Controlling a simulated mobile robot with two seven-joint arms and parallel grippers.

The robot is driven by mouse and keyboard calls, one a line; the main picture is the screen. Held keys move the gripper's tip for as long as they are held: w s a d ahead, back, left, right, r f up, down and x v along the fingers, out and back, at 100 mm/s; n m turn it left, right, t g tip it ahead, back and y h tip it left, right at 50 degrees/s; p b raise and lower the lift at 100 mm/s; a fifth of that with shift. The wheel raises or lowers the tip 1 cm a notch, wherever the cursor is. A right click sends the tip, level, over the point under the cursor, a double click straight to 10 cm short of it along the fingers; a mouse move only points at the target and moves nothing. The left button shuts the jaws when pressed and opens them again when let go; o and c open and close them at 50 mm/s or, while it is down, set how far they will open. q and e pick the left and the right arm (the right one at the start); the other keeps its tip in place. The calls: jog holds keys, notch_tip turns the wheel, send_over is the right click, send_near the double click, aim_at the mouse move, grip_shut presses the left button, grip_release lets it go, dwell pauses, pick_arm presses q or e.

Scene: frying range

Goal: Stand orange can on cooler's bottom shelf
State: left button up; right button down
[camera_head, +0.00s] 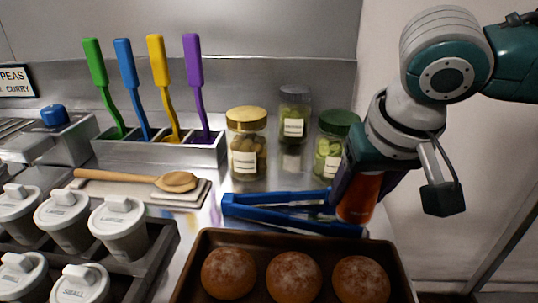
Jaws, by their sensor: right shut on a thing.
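My right gripper (357,178) comes in from the upper right and is shut on the orange can (358,198). The can is tilted, and its upper part is hidden by the gripper. It shows in front of the green-lidded jar, beside the right end of the blue tongs; I cannot tell whether it touches the counter. My left gripper is not in view. The cooler and its bottom shelf are not in view.
A dark tray (210,248) with buns fills the front. Blue tongs (265,207) lie behind it. Jars (246,145) stand at the back, next to a utensil holder (160,155). Lidded cups (120,225) and a wooden spoon (140,179) are at left.

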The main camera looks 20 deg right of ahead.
jog(key=shift+f, duration=0.15)
jog(key=shift+c, duration=2.3)
grip_release()
jog(key=o, duration=0.4)
